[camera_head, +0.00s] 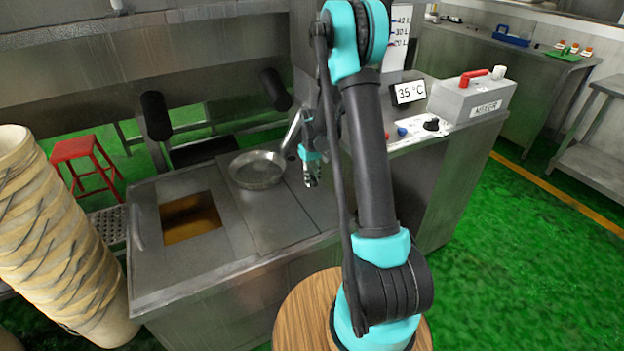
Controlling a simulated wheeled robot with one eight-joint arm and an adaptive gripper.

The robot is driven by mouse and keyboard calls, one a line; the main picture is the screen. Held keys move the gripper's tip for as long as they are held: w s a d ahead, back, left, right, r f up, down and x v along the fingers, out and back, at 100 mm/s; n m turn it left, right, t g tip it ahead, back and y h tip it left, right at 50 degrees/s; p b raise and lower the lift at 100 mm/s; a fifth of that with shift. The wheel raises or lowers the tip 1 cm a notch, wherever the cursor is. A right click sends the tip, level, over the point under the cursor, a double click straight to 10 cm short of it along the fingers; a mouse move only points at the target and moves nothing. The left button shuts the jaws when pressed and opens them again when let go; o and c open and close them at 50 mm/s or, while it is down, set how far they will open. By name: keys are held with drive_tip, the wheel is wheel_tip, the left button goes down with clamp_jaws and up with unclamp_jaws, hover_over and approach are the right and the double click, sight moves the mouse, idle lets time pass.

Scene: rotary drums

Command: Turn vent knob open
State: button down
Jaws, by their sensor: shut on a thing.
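My gripper (313,180) hangs fingers down over the steel counter, right of a round steel pan (257,170). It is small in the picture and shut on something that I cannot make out. The pan's handle (292,132) rises up and right toward my wrist. A black knob (431,124) sits on the control panel to the right, with a blue knob (402,132) beside it. My gripper is well apart from these knobs. No vent label is readable, so I cannot tell which knob is the vent knob. My arm hides part of the panel.
The counter has an open square basin (190,218) of brown liquid.

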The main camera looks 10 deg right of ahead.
sight(312, 177)
idle(0.3)
drive_tip(key=c, duration=1.4)
unclamp_jaws()
drive_tip(key=shift+o, duration=0.2)
wheel_tip(312, 177, up, 12)
